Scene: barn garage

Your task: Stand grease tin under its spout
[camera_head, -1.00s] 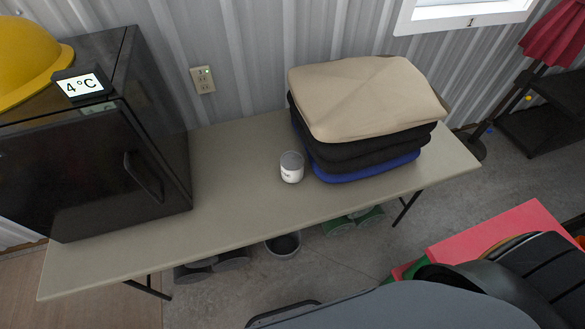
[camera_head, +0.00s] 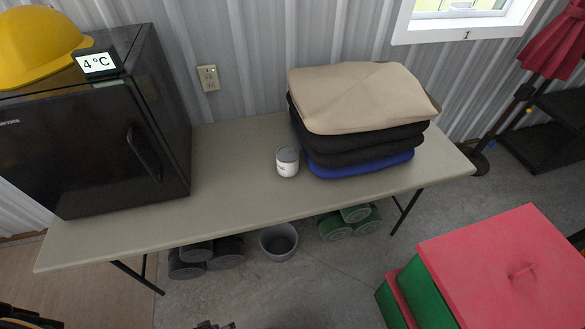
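A small tin (camera_head: 288,162) with a white label and a grey top stands upright on the beige folding table (camera_head: 235,200). It is just left of a stack of folded cloths or cushions and apart from any gripper. It looks like the grease tin, but its lettering is too small to read. I cannot make out a spout in this view. Neither of my grippers shows clearly. Only dark fragments show at the bottom edge, and I cannot tell what they are.
The stack (camera_head: 362,98) stands right. Below are a grey bucket (camera_head: 279,243) and several rolls. A red-topped green box (camera_head: 495,265) stands lower right.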

